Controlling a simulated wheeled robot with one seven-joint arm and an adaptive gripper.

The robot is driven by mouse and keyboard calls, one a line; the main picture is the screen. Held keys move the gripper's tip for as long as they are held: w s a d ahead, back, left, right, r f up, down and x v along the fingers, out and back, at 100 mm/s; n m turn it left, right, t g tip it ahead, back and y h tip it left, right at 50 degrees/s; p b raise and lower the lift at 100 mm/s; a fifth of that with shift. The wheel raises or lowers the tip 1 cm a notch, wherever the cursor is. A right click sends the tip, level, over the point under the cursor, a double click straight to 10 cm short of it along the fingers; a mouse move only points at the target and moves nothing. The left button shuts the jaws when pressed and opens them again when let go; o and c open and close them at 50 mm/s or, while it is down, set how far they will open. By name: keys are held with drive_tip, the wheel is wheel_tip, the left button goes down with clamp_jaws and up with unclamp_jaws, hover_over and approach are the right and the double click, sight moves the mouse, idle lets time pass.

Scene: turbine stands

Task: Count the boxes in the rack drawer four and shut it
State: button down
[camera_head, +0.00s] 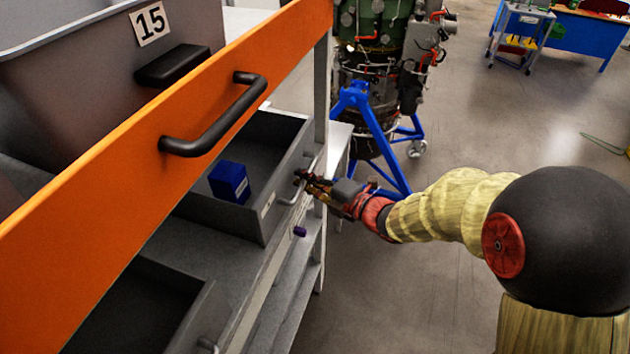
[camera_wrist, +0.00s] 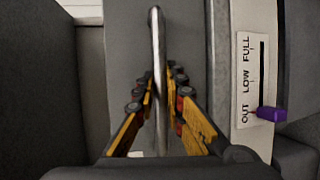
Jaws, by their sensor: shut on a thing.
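A grey rack drawer (camera_head: 283,128) stands pulled open below the orange drawer front. One blue box (camera_head: 229,182) shows inside it; part of the interior is hidden behind the orange front. My gripper (camera_head: 306,179) is at the drawer's front, on its handle. In the wrist view, my gripper (camera_wrist: 160,88) has its fingers on both sides of the thin metal handle (camera_wrist: 156,35) and is shut on it. A label strip (camera_wrist: 244,75) reading OUT, LOW, FULL lies beside it, with a purple slider (camera_wrist: 271,114) at the OUT end. I cannot read a drawer number on this drawer.
An orange drawer front (camera_head: 215,85) with a black handle (camera_head: 215,118) crosses the near left, beside a grey bin marked 15 (camera_head: 80,90). Another grey drawer (camera_head: 150,310) is at lower left. A turbine on a blue stand (camera_head: 375,125) is behind.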

drive_tip(key=shift+a, duration=0.1)
drive_tip(key=c, duration=2.3)
unclamp_jaws()
drive_tip(key=shift+o, duration=0.8)
drive_tip(key=shift+a, duration=0.15)
drive_tip(key=shift+s+d+r, duration=0.1)
drive_tip(key=shift+s+d, duration=0.05)
drive_tip(key=shift+d, duration=0.25)
drive_tip(key=v, duration=1.1)
drive_tip(key=shift+s, duration=0.1)
